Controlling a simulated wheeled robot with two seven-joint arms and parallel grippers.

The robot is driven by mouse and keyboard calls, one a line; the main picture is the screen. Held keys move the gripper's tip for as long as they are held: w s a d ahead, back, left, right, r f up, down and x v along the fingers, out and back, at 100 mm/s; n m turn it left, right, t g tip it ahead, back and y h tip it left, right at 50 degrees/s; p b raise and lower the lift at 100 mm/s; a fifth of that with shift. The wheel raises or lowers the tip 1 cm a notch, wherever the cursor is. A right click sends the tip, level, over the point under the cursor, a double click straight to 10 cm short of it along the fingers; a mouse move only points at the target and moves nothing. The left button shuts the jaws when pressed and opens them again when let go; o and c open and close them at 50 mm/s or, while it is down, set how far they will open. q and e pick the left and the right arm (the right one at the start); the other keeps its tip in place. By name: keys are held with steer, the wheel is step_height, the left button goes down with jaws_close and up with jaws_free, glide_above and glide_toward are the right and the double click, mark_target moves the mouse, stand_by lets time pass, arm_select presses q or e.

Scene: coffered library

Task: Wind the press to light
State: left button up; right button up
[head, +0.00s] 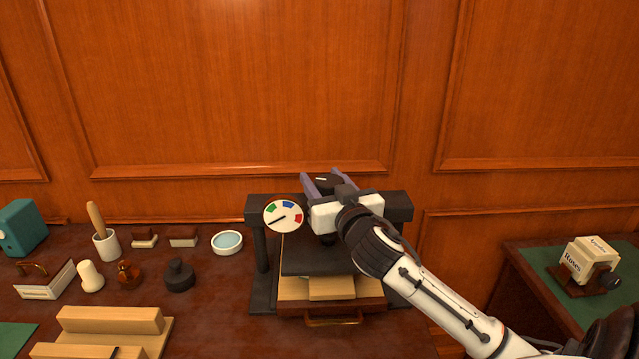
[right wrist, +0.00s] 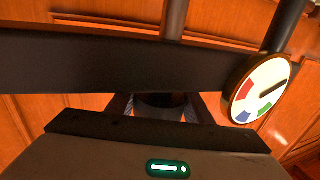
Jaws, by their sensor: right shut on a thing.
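The black press (head: 258,250) stands on the table against the panelled wall, with a dark plate (head: 305,258) above wooden boards (head: 332,288). A round white dial (head: 283,216) with green, blue and red sectors sits on its crossbar; it also shows in the right wrist view (right wrist: 255,92). Its needle points lower left in the head view, in the white, below the green sector. My right gripper (head: 322,183) is shut on the dark knob (head: 325,181) on top of the press. In the right wrist view the knob is mostly hidden. My left gripper is not in view.
Left of the press are a blue-filled dish (head: 227,242), a black weight (head: 179,275), an amber bottle (head: 130,274) and a mortar (head: 106,245). A wooden block stand (head: 110,320) lies in front. A labelled box (head: 590,258) stands on a separate desk at right.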

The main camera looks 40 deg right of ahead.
mark_target(329, 190)
steer(key=shift+s+d+m+g+h+b, duration=0.15)
steer(key=shift+m+g+h+b, duration=0.2)
steer(key=shift+m+h, duration=0.3)
steer(key=shift+d+m+g+h+b, duration=0.15)
steer(key=shift+m+g+h, duration=0.3)
steer(key=shift+h, duration=0.4)
steer(key=shift+r, duration=0.1)
steer(key=o, duration=0.8)
steer(key=shift+c, duration=0.2)
steer(key=shift+s, duration=0.1)
steer(key=shift+s+a, duration=0.15)
steer(key=shift+s, duration=0.05)
steer(key=b+v, duration=0.2)
steer(key=v, duration=0.7)
steer(key=shift+s+a, duration=0.2)
steer(key=shift+a, duration=0.05)
